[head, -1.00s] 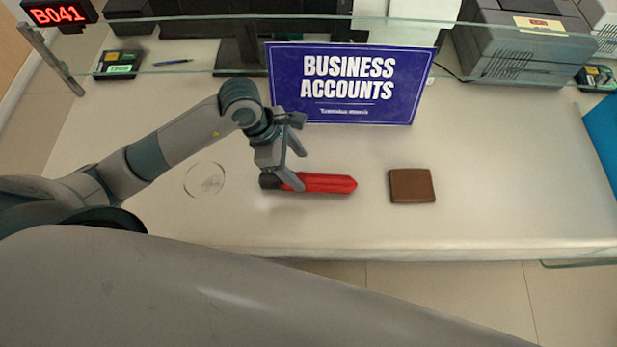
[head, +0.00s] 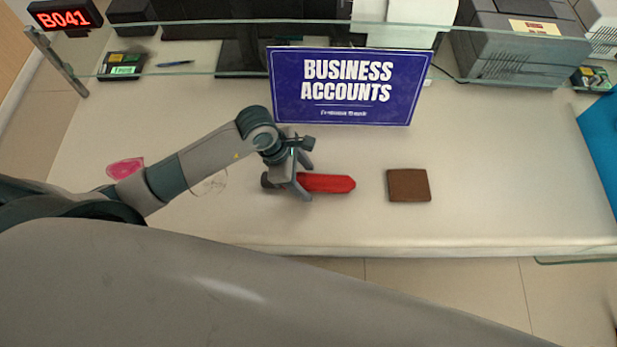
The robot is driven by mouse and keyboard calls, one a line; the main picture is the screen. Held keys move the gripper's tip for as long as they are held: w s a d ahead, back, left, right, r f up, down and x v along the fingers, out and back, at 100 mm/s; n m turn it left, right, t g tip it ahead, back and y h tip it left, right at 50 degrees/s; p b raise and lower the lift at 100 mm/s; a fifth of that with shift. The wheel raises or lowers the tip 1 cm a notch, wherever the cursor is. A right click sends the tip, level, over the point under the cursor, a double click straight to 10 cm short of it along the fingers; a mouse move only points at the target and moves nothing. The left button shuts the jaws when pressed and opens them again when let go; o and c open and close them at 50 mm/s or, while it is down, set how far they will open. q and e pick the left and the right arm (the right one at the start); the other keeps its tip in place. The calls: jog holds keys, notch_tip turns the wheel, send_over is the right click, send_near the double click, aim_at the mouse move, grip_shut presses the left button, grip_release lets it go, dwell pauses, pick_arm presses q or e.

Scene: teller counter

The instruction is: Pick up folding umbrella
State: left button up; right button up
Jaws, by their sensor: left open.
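The red folding umbrella (head: 330,183) lies on the counter in the middle of the head view, with its dark handle end (head: 268,181) at the left. My left gripper (head: 306,182) is over the umbrella, left of its middle. The gripper is open, with one finger on the far side and one on the near side of the umbrella. I cannot tell whether the fingers touch it. Part of the umbrella is hidden behind the gripper. My right gripper is not in view.
A brown wallet (head: 409,185) lies right of the umbrella. A blue "Business Accounts" sign (head: 345,88) stands behind, in front of a glass screen (head: 200,50). A pink item (head: 125,168) and a clear round outline (head: 212,184) are near my left arm. Counter (head: 510,180) right of the wallet is clear.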

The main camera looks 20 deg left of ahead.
aim_at(314, 179)
pick_arm(q)
jog(key=shift+d+f, duration=0.1)
jog(key=shift+f, duration=0.15)
jog(key=c, duration=1.4)
jog(key=shift+o, duration=0.2)
jog(key=shift+r, duration=0.1)
jog(key=shift+w+r+b, duration=0.1)
jog(key=shift+r+b, duration=0.5)
jog(key=shift+r, duration=0.2)
jog(key=shift+d+r+b, duration=0.2)
jog(key=shift+r+b, duration=0.15)
jog(key=shift+r, duration=0.3)
jog(key=shift+d+r+b, duration=0.15)
jog(key=shift+r+b, duration=0.15)
jog(key=shift+r, duration=0.3)
jog(key=s+d+r+b, duration=0.3)
jog(key=d+r, duration=0.3)
jog(key=d, duration=0.4)
jog(key=shift+d+r, duration=0.3)
jog(key=shift+r, duration=0.1)
jog(key=shift+s, duration=0.1)
